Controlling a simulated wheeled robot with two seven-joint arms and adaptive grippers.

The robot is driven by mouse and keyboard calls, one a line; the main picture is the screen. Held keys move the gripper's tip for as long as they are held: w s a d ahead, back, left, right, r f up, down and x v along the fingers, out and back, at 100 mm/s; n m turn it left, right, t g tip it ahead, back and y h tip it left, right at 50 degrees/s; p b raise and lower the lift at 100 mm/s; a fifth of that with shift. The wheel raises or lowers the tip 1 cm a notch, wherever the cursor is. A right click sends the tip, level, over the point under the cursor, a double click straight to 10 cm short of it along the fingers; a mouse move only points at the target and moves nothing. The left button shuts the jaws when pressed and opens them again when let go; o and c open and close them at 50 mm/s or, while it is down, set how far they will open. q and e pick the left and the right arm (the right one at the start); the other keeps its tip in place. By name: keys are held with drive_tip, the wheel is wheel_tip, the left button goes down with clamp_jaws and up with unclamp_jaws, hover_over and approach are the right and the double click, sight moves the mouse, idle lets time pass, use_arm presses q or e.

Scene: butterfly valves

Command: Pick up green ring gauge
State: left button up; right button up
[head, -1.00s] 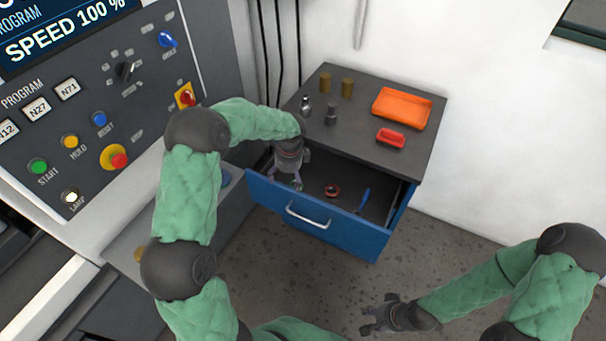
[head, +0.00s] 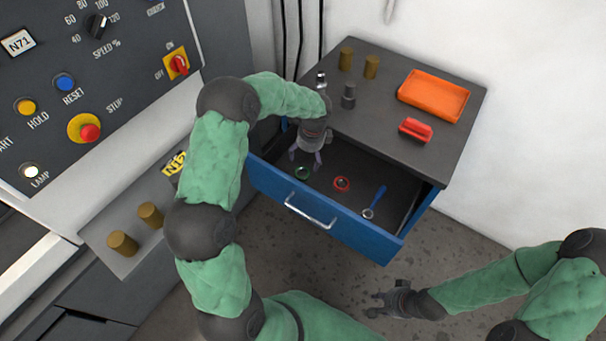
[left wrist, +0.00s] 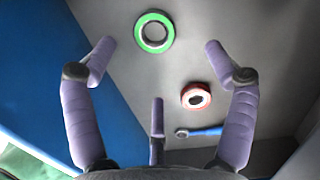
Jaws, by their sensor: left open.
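The green ring gauge (head: 303,173) lies flat in the open blue drawer, near its left end. It also shows in the left wrist view (left wrist: 154,32), a green ring with a grey inner band, ahead of and between the spread fingers. My left gripper (head: 306,160) points down into the drawer just above the ring. It is open and empty, and also shows in the left wrist view (left wrist: 165,60). My right gripper (head: 378,304) is over the floor at the lower right, apart from the drawer; its fingers look spread with nothing between them.
A red ring gauge (head: 342,184) and a blue-handled tool (head: 374,202) lie to the right in the drawer (head: 335,225). The cabinet top holds an orange tray (head: 433,95), a red item (head: 415,130), brass cylinders (head: 346,59) and grey metal parts (head: 348,96).

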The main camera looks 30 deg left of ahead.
sight(302, 175)
use_arm(q)
drive_tip(key=f, duration=0.3)
drive_tip(key=shift+a+f+b, duration=0.2)
drive_tip(key=shift+b, duration=0.2)
drive_tip(key=f+b, duration=0.1)
drive_tip(key=f, duration=0.2)
drive_tip(key=s+f+b, duration=0.1)
drive_tip(key=f, duration=0.1)
drive_tip(key=shift+a+b, duration=0.3)
drive_tip(key=shift+c, duration=1.2)
drive_tip(key=c, duration=1.3)
